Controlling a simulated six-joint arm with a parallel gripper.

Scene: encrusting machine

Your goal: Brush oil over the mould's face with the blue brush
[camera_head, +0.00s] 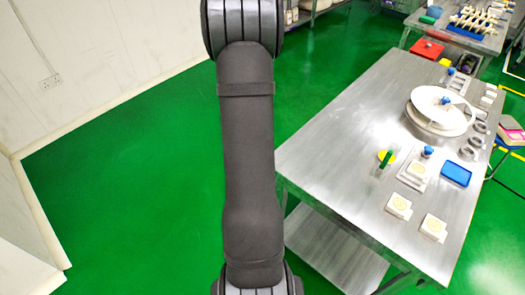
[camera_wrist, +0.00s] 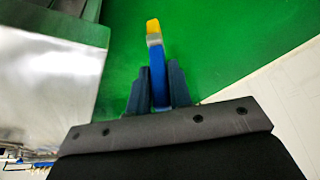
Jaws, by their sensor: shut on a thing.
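My gripper (camera_wrist: 158,85) shows in the wrist view, shut on the handle of the blue brush (camera_wrist: 157,62). The brush has a grey band and a yellow tip, which points away from the fingers over green floor. The gripper and brush are not in the head view. There, pale square blocks with round patterned faces, which look like moulds, lie on the steel table: one (camera_head: 418,171) on a small tray, one (camera_head: 399,206) nearer and another (camera_head: 433,227) by the right edge. I cannot tell which is the task's mould.
The steel table (camera_head: 335,150) also holds a large white round dish (camera_head: 443,108), a blue tray (camera_head: 456,173) and several small grey rings and blocks to the right. Its left half is bare. A white wall (camera_head: 70,70) stands at left, with open green floor between.

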